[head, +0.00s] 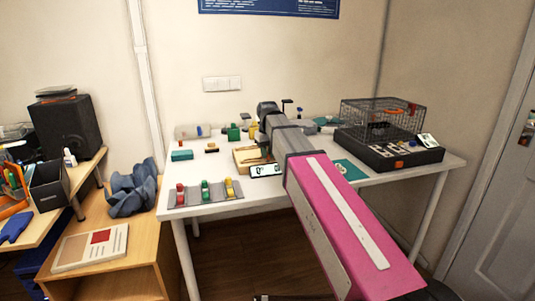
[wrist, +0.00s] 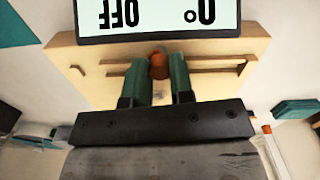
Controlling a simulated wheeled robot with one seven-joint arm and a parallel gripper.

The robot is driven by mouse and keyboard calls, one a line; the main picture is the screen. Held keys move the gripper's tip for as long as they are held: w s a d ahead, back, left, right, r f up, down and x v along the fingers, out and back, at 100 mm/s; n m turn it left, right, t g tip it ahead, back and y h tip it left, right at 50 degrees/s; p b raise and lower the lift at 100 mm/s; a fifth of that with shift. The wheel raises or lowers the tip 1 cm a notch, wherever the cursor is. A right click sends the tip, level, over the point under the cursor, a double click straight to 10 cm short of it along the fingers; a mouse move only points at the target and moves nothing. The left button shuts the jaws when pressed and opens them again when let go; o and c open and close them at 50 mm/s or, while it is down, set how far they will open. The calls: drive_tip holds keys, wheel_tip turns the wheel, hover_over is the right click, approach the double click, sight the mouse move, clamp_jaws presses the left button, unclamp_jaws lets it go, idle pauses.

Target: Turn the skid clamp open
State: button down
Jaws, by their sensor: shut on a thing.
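A wooden block (wrist: 85,62) with dark slots lies under my gripper in the wrist view; it also shows in the head view (head: 243,155), partly hidden by my arm. A small orange-brown knob (wrist: 159,64) stands on the block, and I take it to be the skid clamp. My gripper (wrist: 159,74) has its two green fingers shut on this knob, one on each side. The knob's lower part and its exact turn are hidden between the fingers. In the head view my arm hides the fingers.
A display (wrist: 158,17) on the block reads "OFF" and "0°", upside down. In the head view, a rack (head: 203,192) with red, green and yellow pieces stands at the table's front left. A wire cage (head: 383,115) on a black base stands right. Small parts sit behind.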

drive_tip(key=n, duration=0.4)
drive_tip(key=shift+n, duration=2.9)
drive_tip(key=c, duration=1)
unclamp_jaws()
wheel_tip(320, 180, up, 11)
drive_tip(key=shift+f, duration=0.1)
